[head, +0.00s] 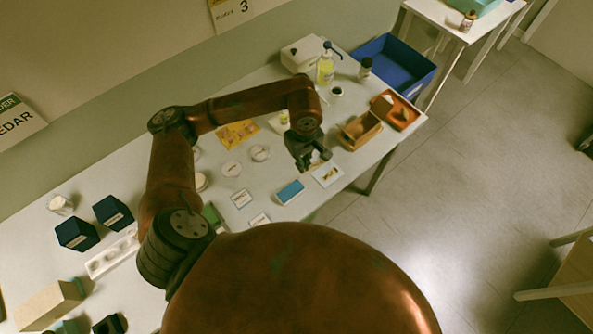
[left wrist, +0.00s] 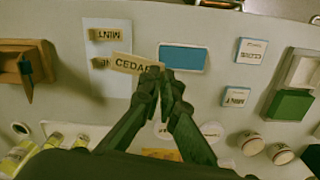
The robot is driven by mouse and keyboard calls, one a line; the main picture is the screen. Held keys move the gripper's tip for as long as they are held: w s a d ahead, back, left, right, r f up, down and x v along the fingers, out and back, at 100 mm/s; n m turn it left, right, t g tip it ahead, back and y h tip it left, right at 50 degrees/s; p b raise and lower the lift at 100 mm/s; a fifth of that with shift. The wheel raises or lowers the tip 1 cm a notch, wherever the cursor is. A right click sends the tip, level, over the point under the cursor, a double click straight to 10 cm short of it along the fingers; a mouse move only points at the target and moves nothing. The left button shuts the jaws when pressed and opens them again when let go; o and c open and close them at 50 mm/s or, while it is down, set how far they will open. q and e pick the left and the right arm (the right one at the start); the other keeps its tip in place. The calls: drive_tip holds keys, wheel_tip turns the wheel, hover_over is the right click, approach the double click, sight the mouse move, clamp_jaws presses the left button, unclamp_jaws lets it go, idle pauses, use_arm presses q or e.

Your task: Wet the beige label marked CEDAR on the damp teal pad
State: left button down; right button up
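The beige label marked CEDAR (left wrist: 130,64) is pinched at its right end between the fingertips of my left gripper (left wrist: 160,77). Its printed face shows in the left wrist view. In the head view my left gripper (head: 312,161) is over the front part of the table, and the label is only a small pale patch there. The teal-blue pad (left wrist: 183,58) lies flat just right of the label; it also shows in the head view (head: 290,192). The label looks apart from the pad; its height above the table is unclear. My right gripper is not in view.
A white card (left wrist: 103,37) with MINT labels lies left of the pad, partly behind the CEDAR label. White MINT tiles (left wrist: 251,50) lie to the right. A wooden box (head: 359,130) stands beyond the card. The table's front edge is close to the pad.

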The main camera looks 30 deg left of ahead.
use_arm(q)
drive_tip(key=f+m+p, duration=0.1)
drive_tip(key=m, duration=1)
drive_tip(key=s+f+m+p, duration=0.1)
drive_tip(key=m+p, duration=0.1)
drive_tip(key=m, duration=0.9)
drive_tip(key=a+f+m+p, duration=0.1)
drive_tip(key=f+m+p, duration=0.1)
drive_tip(key=m, duration=0.9)
drive_tip(key=shift+s+f+m, duration=0.1)
drive_tip(key=shift+s+m, duration=0.05)
drive_tip(key=shift+m, duration=0.25)
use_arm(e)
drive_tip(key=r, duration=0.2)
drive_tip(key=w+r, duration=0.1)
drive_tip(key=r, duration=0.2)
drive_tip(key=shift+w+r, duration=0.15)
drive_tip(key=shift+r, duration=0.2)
use_arm(q)
drive_tip(key=shift+a, duration=0.1)
